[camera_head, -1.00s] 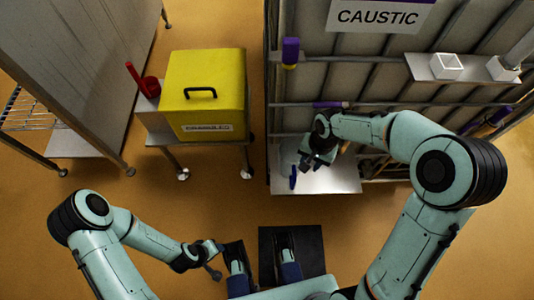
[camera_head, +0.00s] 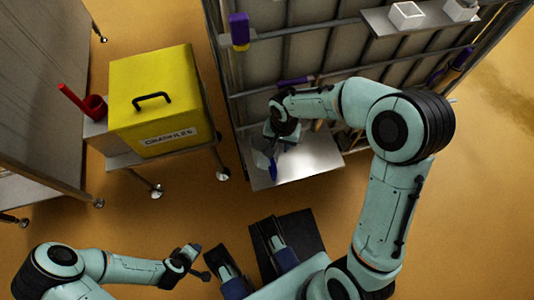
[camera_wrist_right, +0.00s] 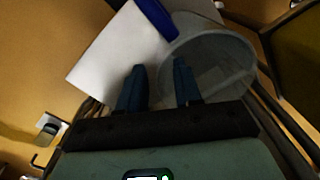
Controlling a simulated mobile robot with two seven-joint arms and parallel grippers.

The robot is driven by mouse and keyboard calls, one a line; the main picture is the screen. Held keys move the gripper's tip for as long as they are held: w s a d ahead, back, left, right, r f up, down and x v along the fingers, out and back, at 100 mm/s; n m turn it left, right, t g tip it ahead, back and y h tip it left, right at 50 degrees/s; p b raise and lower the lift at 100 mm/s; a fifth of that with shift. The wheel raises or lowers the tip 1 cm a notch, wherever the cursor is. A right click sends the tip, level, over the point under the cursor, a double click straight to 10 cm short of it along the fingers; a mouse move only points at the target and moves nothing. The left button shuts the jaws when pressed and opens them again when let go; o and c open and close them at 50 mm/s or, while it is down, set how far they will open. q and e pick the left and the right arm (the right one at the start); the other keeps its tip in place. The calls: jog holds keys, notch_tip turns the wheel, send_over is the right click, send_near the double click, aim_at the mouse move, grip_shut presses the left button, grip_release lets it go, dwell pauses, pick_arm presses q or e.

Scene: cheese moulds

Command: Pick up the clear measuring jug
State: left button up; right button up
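The clear measuring jug (camera_wrist_right: 218,62) is a see-through grey vessel with a blue handle (camera_wrist_right: 157,18), at upper right in the right wrist view. In the head view the jug (camera_head: 261,160) and its blue handle show small on the steel shelf (camera_head: 310,161), partly hidden by my gripper. My right gripper (camera_wrist_right: 159,66) is open with two dark blue fingers; its right finger overlaps the jug's near edge in the picture. Whether it touches cannot be told. My right gripper (camera_head: 277,143) is right above the jug in the head view. My left gripper (camera_head: 198,263) is low, away from the jug, its opening unclear.
A steel rack with bars rises behind the shelf, with purple-handled tools (camera_head: 239,30) and a white open container (camera_head: 406,14) on a higher ledge. A yellow box (camera_head: 160,95) and a red scoop (camera_head: 92,104) stand on a wheeled cart at left. Floor between is clear.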

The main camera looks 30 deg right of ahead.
notch_tip(320, 180, down, 4)
jog(key=shift+f+b, duration=0.15)
jog(key=shift+b, duration=0.55)
jog(key=shift+w+f, duration=0.1)
jog(key=shift+f, duration=0.05)
pick_arm(q)
jog(key=f, duration=0.1)
jog(key=s+a+f, duration=0.1)
jog(key=shift+f, duration=0.3)
pick_arm(e)
grip_shut()
pick_arm(q)
jog(key=shift+d, duration=0.1)
